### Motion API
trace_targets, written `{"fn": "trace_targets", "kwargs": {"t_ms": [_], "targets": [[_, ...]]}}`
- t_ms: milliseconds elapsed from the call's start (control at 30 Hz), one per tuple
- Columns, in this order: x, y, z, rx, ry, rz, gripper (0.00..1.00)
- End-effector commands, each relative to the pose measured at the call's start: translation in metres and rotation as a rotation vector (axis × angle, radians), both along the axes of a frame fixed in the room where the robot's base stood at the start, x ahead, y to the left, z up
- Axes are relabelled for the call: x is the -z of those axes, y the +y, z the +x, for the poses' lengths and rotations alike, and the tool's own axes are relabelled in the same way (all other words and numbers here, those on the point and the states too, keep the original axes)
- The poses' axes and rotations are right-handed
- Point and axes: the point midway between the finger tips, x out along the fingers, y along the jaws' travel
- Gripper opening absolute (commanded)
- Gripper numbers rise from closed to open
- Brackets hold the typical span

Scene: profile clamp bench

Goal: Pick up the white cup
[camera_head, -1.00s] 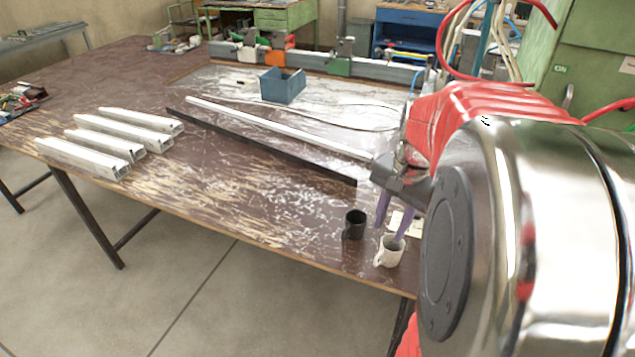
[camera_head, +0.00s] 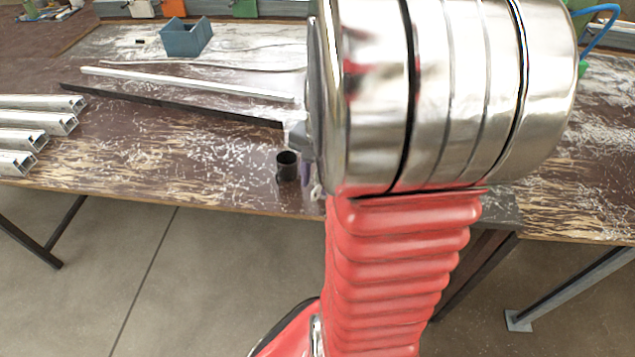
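The white cup is almost wholly hidden behind my arm. Only a small pale piece of it (camera_head: 317,190) shows at the arm's left edge, near the table's front edge. My gripper (camera_head: 307,173) is also mostly hidden there; a bit of a purple finger shows just above the pale piece. Whether the fingers are apart or closed on the cup cannot be seen. A black cup (camera_head: 287,167) stands upright on the table close to the left of the gripper.
Several pale metal profiles (camera_head: 35,120) lie at the left of the worn brown table (camera_head: 170,150). A long white bar (camera_head: 180,81) and a dark bar (camera_head: 170,103) lie behind the black cup. A blue box (camera_head: 186,38) stands farther back. Table left of the black cup is clear.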

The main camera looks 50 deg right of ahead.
Motion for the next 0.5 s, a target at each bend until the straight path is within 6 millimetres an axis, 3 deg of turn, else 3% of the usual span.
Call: {"fn": "trace_targets", "kwargs": {"t_ms": [500], "targets": [[0.013, 0.001, 0.0, 0.0, 0.002, 0.002, 0.32]]}}
